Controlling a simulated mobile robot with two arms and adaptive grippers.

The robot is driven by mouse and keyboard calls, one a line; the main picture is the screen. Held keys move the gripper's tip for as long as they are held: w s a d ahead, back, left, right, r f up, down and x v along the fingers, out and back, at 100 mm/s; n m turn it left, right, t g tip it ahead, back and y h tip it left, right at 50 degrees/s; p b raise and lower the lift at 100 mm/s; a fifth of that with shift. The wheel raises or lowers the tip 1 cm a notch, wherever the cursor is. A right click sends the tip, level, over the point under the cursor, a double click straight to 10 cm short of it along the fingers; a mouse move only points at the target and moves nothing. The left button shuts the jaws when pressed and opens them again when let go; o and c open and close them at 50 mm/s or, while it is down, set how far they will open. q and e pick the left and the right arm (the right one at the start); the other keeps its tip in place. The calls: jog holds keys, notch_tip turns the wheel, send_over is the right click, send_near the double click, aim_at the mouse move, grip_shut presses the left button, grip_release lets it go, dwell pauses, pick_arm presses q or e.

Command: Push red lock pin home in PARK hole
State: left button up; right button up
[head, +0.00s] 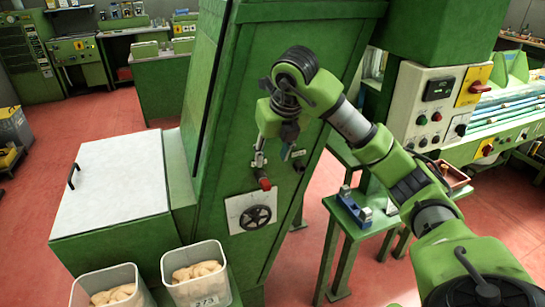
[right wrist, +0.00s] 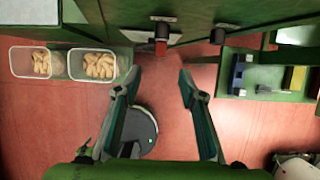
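The red lock pin (head: 265,184) is on the front of the green cabinet (head: 255,110), just above a white plate with a black handwheel (head: 256,217). It also shows in the right wrist view as a red piece (right wrist: 161,32), ahead of the fingertips. My right gripper (head: 270,160) is in front of the cabinet, close above the pin in the head view. In the right wrist view its two fingers (right wrist: 159,82) are spread apart with nothing between them. A small label (head: 298,154) sits right of the pin; its text is too small to read. My left gripper is not in view.
A green stand with a blue fixture (head: 354,208) is to the right. A control panel (head: 437,110) is behind my right arm.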

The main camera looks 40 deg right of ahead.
aim_at(266, 182)
jog(key=p+x, duration=0.3)
jog(key=x, duration=1)
jog(key=shift+w+d+f, duration=0.1)
jog(key=shift+f, duration=0.3)
grip_shut()
